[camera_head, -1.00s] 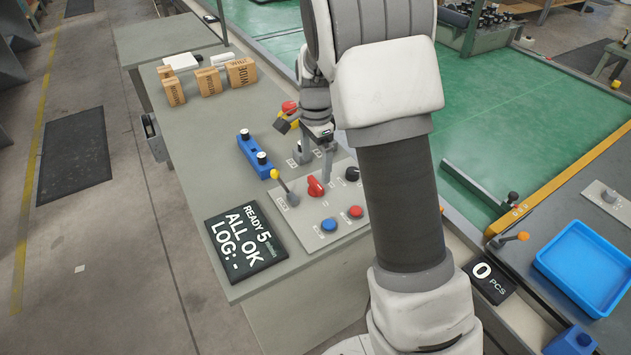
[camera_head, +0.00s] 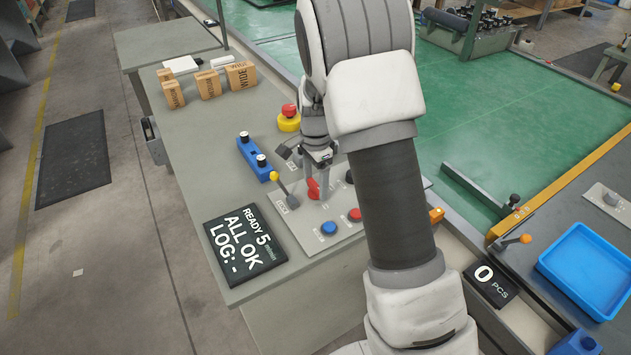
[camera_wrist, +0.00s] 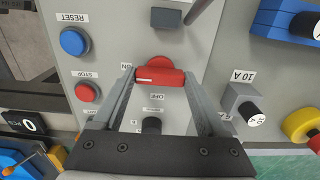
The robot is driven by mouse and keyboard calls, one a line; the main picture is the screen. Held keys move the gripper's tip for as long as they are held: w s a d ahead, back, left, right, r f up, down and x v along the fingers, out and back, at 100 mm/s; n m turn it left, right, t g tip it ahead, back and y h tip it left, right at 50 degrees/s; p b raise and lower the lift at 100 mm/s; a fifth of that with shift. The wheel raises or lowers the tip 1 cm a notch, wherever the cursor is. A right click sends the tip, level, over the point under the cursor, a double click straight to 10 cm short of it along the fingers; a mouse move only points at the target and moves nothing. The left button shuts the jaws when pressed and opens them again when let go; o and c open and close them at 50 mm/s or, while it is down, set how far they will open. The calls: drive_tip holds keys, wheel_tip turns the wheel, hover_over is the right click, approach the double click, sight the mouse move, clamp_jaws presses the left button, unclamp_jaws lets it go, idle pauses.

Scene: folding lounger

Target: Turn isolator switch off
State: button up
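The red isolator switch (camera_head: 313,188) sits on the grey control panel (camera_head: 343,232) on the bench. In the wrist view its red handle (camera_wrist: 160,77) lies crosswise, with a pale mark at its left end near the ON label. The OFF label (camera_wrist: 156,97) is below it in that view. My gripper (camera_head: 316,178) points down over the switch. In the wrist view the fingers of my gripper (camera_wrist: 159,74) stand apart, one near each end of the handle. I cannot tell whether they touch it.
Close by are a yellow-tipped lever (camera_head: 284,190), blue button (camera_head: 329,228), red button (camera_head: 354,215) and black knob (camera_wrist: 152,125). A display (camera_head: 245,246) lies in front.

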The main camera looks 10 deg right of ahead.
drive_tip(key=c, duration=0.5)
drive_tip(key=shift+n, duration=0.3)
drive_tip(key=n, duration=0.6)
drive_tip(key=shift+p, duration=0.3)
drive_tip(key=n, duration=0.5)
drive_tip(key=shift+n, duration=0.3)
drive_tip(key=n+p, duration=0.1)
drive_tip(key=n, duration=0.4)
drive_tip(key=shift+n, duration=0.3)
drive_tip(key=o, duration=1.3)
